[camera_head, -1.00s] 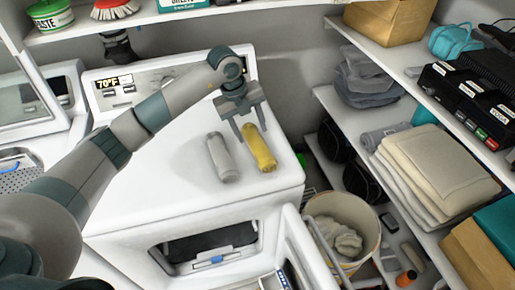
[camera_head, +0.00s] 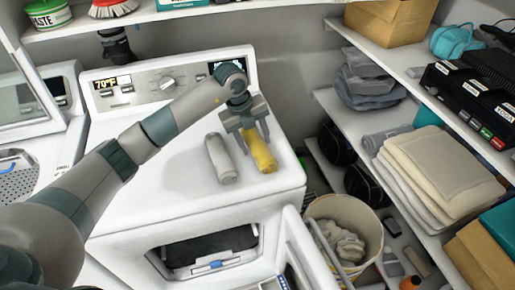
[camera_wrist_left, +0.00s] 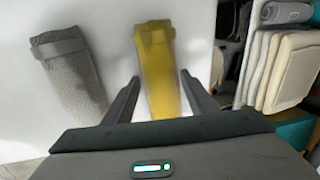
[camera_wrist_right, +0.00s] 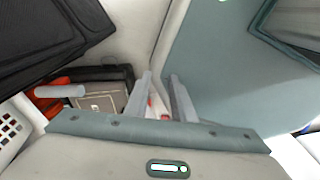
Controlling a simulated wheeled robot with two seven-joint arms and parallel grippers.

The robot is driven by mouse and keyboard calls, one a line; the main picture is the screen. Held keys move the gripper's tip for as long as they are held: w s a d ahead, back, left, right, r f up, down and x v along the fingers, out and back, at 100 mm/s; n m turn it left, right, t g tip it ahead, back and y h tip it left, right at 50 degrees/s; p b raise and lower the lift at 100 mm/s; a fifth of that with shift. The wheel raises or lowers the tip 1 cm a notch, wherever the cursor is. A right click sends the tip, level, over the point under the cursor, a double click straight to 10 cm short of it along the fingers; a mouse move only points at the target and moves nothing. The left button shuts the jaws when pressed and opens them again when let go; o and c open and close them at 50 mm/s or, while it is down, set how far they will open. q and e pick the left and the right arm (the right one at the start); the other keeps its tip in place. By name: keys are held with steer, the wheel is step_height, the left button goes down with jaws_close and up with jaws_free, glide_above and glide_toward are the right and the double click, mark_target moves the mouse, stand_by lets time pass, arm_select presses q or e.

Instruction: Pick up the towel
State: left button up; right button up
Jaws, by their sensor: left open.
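A rolled yellow towel (camera_head: 262,158) lies on the white top of the washing machine. It also shows in the left wrist view (camera_wrist_left: 157,65). A rolled grey towel (camera_head: 220,160) lies just left of it, also in the left wrist view (camera_wrist_left: 72,72). My left gripper (camera_head: 256,146) is open above the yellow towel. In the left wrist view its fingers (camera_wrist_left: 160,98) are on either side of the yellow towel's near part, with gaps visible. My right gripper (camera_wrist_right: 160,98) is open and empty in the right wrist view, away from the towels.
The washing machine (camera_head: 150,190) has a control panel at its back. Shelves at the right hold a stack of folded towels (camera_head: 440,165) and a black device (camera_head: 470,100). A bin (camera_head: 345,215) with cloth stands on the floor. The machine top left of the towels is clear.

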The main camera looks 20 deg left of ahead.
mark_target(258, 139)
arm_select(q)
steer(key=shift+c, duration=0.4)
steer(key=c, duration=0.8)
steer(key=shift+r+p, duration=0.3)
steer(key=shift+r, duration=0.2)
step_height(258, 139, up, 4)
steer(key=shift+f+p, duration=0.15)
steer(key=shift+p, duration=0.9)
steer(key=s+d+r+p, duration=0.4)
steer(key=d+r, duration=0.2)
steer(key=d, duration=0.4)
steer(key=shift+s+d+r+p, duration=0.2)
steer(key=shift+s+d+p, duration=0.15)
steer(key=shift+d+p, duration=0.05)
